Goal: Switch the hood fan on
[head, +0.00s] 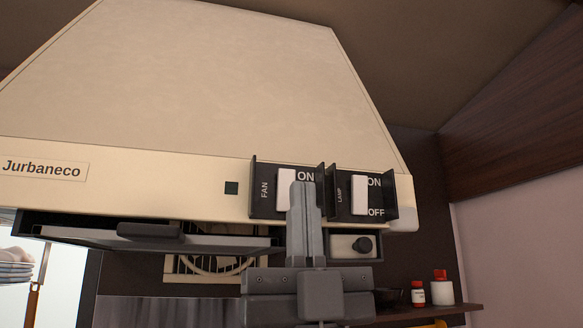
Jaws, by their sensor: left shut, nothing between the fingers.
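The cream range hood (215,80) fills the upper middle of the head view. On its front right is a black fan switch panel (264,205) marked FAN, with a white rocker (286,186) and the word ON showing beside its top. My left gripper (303,190) is shut and empty, pointing up. Its fingertips overlap the right part of the fan panel and hide its lower label. I cannot tell whether they touch the rocker. A similar lamp switch (360,194), marked LAMP with ON and OFF, sits just to the right. My right gripper is not in view.
Raised black side walls flank each switch. A dark shelf (440,309) with small jars (418,293) is at lower right. Stacked plates (14,268) show at far left.

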